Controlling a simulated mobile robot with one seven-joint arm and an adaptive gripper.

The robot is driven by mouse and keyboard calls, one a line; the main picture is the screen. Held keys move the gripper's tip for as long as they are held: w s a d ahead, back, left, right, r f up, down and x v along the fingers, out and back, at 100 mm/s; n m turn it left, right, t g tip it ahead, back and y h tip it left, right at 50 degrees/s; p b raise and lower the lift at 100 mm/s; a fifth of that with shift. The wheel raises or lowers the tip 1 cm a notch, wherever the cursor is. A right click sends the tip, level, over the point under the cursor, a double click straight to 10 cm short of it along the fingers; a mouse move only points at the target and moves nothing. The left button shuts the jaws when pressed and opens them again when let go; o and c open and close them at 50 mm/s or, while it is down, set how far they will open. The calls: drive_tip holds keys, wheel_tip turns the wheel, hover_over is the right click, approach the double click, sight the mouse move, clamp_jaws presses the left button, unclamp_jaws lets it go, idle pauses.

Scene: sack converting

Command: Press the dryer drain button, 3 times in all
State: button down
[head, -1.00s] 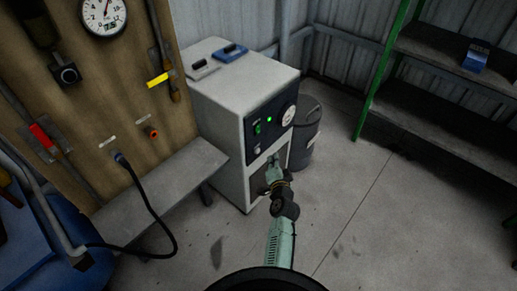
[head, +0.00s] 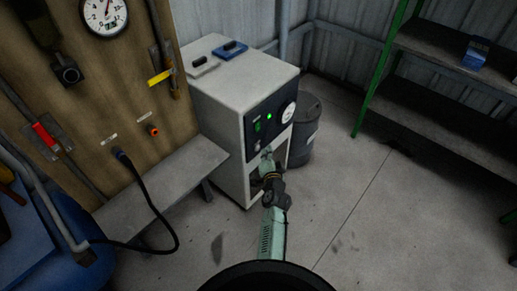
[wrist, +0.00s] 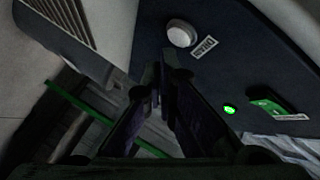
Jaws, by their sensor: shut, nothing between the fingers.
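The dryer (head: 232,85) is a white cabinet with a dark control panel on its front. In the wrist view the round white drain button (wrist: 181,32) stands on the dark panel beside a small label (wrist: 204,46). A lit green lamp (wrist: 229,109) and a green switch (wrist: 274,106) are lower right on the same panel. My gripper (wrist: 157,78) is shut and empty, its fingertips just below the button in the picture and apart from it. In the head view my gripper (head: 267,157) is at the panel's lower edge, and I cannot make out the button clearly there.
A dark barrel (head: 304,135) stands right of the dryer. A grey bench (head: 165,187) and a wooden board (head: 110,90) with a gauge and valves are at the left, with a black hose (head: 150,205). A green-framed shelf (head: 440,110) is at the right. The floor between is clear.

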idle(0.8)
drive_tip(key=shift+w+a, duration=0.25)
drive_tip(key=shift+a, duration=0.05)
drive_tip(key=shift+w+a+p, duration=0.3)
drive_tip(key=shift+a+p, duration=0.05)
drive_tip(key=shift+a, duration=0.05)
idle(0.7)
drive_tip(key=shift+s+d+b, duration=0.45)
drive_tip(key=shift+s+d, duration=0.1)
drive_tip(key=shift+d, duration=0.15)
drive_tip(key=s+d+b, duration=0.1)
drive_tip(key=d, duration=0.1)
drive_tip(key=s+d+b, duration=0.1)
drive_tip(key=s+d, duration=0.1)
drive_tip(key=shift+b, duration=0.3)
idle(0.3)
